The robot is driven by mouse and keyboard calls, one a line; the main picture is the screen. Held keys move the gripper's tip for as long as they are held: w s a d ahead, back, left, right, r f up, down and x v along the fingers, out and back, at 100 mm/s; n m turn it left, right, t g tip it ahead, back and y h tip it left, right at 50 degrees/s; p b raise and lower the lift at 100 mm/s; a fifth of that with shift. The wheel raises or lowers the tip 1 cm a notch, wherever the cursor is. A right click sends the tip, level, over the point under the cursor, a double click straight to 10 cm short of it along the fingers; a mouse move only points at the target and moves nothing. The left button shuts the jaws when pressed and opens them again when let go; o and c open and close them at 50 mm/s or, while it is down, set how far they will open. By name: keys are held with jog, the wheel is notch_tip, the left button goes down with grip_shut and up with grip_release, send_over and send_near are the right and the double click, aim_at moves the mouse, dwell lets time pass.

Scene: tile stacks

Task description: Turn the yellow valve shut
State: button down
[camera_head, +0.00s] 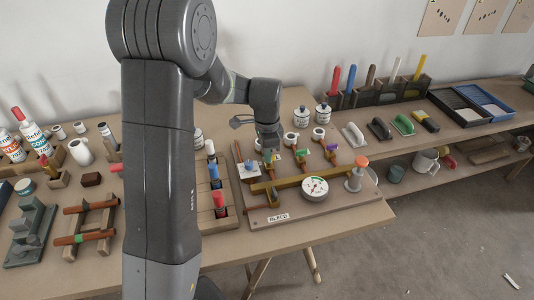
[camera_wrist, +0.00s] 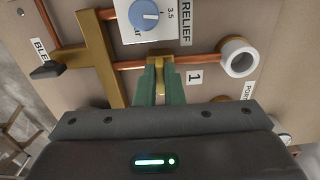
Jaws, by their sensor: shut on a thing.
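The yellow valve (camera_wrist: 160,61) sits on a copper pipe beside a label marked 1 in the wrist view. My gripper (camera_wrist: 160,82) is shut on its handle, with a green finger on each side; the fingers hide part of the handle. In the head view my gripper (camera_head: 268,154) reaches down to the left end of a row of valves on the pipe board (camera_head: 290,216), and it hides most of the yellow valve there. I cannot tell exactly how far the handle is turned.
A blue relief dial (camera_wrist: 144,14) is close to the valve. A white-ended pipe port (camera_wrist: 239,60) and a black bleed handle (camera_wrist: 47,70) flank it. A pressure gauge (camera_head: 314,188), an orange knob (camera_head: 361,161) and a purple-handled valve (camera_head: 331,148) are further right on the board.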

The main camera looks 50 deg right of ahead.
dwell(0.3)
jog(key=c, duration=1.5)
grip_release()
jog(key=shift+c, duration=0.2)
notch_tip(320, 180, up, 14)
jog(key=shift+f, duration=0.1)
notch_tip(320, 180, down, 14)
jog(key=shift+r, duration=0.1)
